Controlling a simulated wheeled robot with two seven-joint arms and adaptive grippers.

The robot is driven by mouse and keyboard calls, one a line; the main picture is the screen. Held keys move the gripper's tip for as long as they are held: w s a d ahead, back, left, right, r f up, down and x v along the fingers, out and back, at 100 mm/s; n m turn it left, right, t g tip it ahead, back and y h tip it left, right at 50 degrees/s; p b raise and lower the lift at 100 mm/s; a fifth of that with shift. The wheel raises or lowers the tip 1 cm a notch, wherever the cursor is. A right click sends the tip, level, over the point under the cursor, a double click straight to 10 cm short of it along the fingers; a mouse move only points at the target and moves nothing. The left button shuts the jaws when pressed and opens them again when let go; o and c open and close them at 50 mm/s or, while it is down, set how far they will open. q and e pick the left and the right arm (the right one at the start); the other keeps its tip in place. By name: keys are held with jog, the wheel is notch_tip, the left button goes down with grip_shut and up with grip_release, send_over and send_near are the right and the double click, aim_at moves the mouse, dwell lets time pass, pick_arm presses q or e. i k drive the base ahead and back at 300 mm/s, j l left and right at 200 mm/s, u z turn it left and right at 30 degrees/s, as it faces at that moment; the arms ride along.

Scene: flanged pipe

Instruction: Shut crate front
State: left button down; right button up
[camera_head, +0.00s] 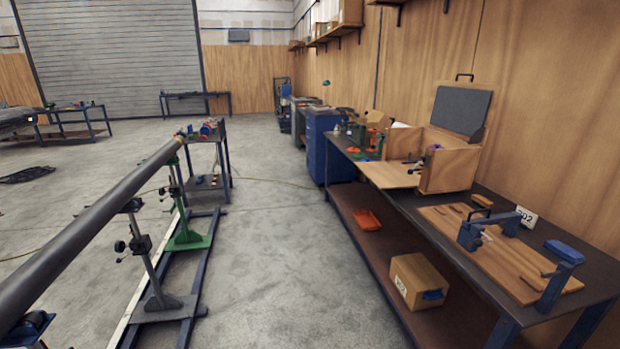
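A wooden crate (447,172) stands on the long workbench at the right. Its lid (459,110), lined in dark grey with a handle on top, is raised and leans back toward the wall. A flat light-wood panel (389,174), which looks like the crate's front, lies folded down at the crate's left side, over the bench top. Small dark and purple items show at the crate's opening, too small to make out. Neither of my grippers is in view.
The workbench (400,212) carries a wooden board (500,262) with blue clamps nearer me. A cardboard box (419,280) and an orange tray (367,219) sit on its lower shelf. A long pipe (95,215) on stands runs along the left. The concrete floor (280,250) between is clear.

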aim_at(382, 174)
jog(key=i, duration=0.8)
jog(key=i+z, duration=0.2)
jog(key=i, duration=0.2)
jog(key=i+j+z, duration=0.2)
jog(key=i, duration=0.2)
jog(key=i+j+z, duration=0.15)
jog(key=i+z, duration=0.2)
jog(key=i+j+z, duration=0.75)
jog(key=i+j, duration=0.15)
